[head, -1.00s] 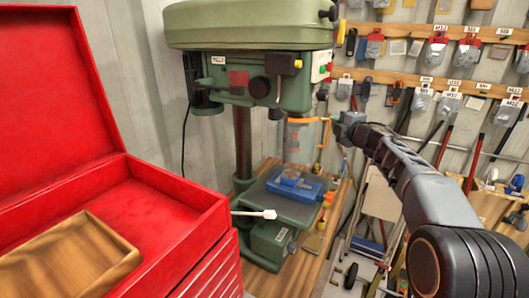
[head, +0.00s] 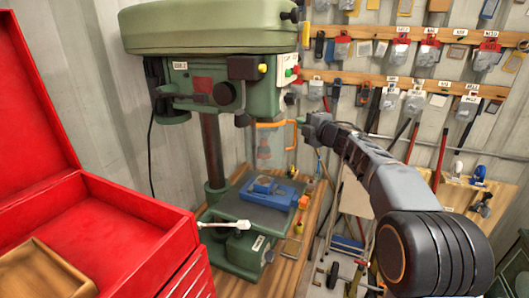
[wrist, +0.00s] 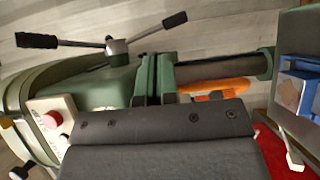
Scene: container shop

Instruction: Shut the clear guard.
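The clear guard (head: 270,148) is a see-through cylinder with an orange band and an orange side handle (head: 294,136). It hangs under the head of the green drill press (head: 215,75), above the blue vise (head: 268,188). My gripper (head: 304,128) is right beside the handle, on its right. In the wrist view, orange guard parts (wrist: 218,88) show just past my dark gripper body. I cannot tell whether the fingers touch the handle or are shut on it. The chuck area behind the guard is blurred.
A red tool chest (head: 120,220) with a raised lid and a wooden tray (head: 40,270) stands at the left front. Tools hang on the back wall at the right.

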